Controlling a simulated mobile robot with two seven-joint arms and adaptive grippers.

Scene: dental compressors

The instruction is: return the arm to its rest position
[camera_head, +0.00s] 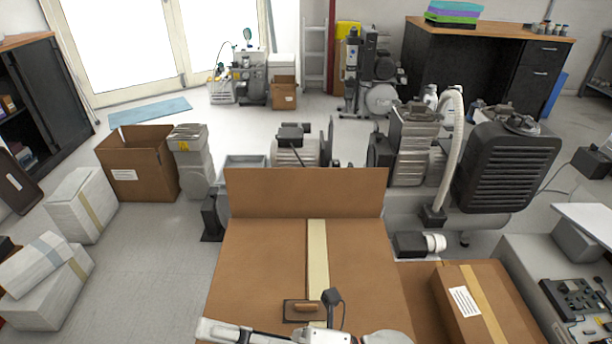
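White parts of my own arm (270,333) show along the bottom edge, in front of the large cardboard box. A small dark part (333,296), which looks like my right gripper, stands up at the bottom centre, over the box's tape strip. It is small and partly cut off, so I cannot tell whether its fingers are open or shut. I see nothing held in it. I cannot make out my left gripper.
A large cardboard box (265,270) with a raised flap fills the middle front. A taped carton (487,305) is at right. Compressors (508,165) stand behind.

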